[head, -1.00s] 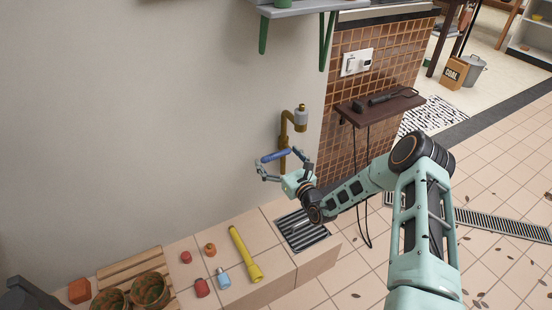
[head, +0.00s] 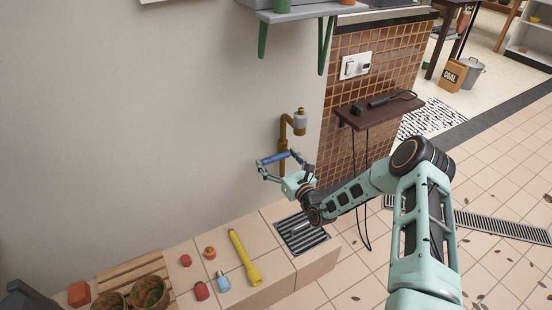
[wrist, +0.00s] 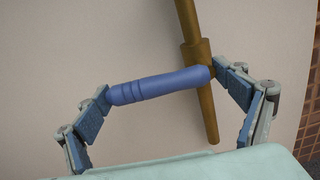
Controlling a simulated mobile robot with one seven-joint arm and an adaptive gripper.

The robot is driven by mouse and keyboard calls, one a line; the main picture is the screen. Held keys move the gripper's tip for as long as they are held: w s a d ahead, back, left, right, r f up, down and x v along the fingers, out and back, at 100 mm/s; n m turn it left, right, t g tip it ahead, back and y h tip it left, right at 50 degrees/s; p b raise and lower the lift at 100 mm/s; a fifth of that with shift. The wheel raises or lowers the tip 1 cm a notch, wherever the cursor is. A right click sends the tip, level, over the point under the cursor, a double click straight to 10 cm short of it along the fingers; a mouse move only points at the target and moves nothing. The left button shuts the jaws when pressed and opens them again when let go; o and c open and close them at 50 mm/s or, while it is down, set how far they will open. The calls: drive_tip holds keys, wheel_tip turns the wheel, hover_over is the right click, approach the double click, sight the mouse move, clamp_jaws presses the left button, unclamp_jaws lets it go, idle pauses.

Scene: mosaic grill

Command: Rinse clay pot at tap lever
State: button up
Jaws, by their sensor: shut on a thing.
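The brass tap (head: 285,130) stands against the wall, with a pale fitting at its spout. A blue bar, apparently the tap lever (wrist: 150,88), lies across in front of the brass pipe (wrist: 199,65). My gripper (head: 273,159) is shut on the bar, one finger at each end, as the wrist view shows. Whether the bar joins the pipe is unclear. Two brownish pots with green patches, apparently the clay pots, stand at the lower left: one pot (head: 150,292) and another (head: 110,301) cut by the frame edge. No water is visible.
A drain grate (head: 302,233) is set in the tiled ledge below the tap. A yellow flashlight (head: 244,257), a blue bottle (head: 222,282) and small red and orange items lie on the ledge. A dark shelf (head: 380,108) and a high shelf (head: 300,11) project nearby.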

drive_tip(key=shift+s+a+r+m+p, duration=0.15)
drive_tip(key=shift+a+r+m+p, duration=0.2)
drive_tip(key=shift+r+m+p, duration=0.45)
drive_tip(key=shift+m, duration=0.6)
drive_tip(key=shift+a, duration=0.1)
drive_tip(key=o, duration=1.5)
drive_tip(key=shift+a+f, duration=0.1)
drive_tip(key=shift+s+d+f, duration=0.1)
drive_tip(key=shift+s+d, duration=0.25)
drive_tip(key=shift+d, duration=0.05)
drive_tip(key=v, duration=1.1)
drive_tip(key=shift+d, duration=0.25)
drive_tip(key=shift+w, duration=0.15)
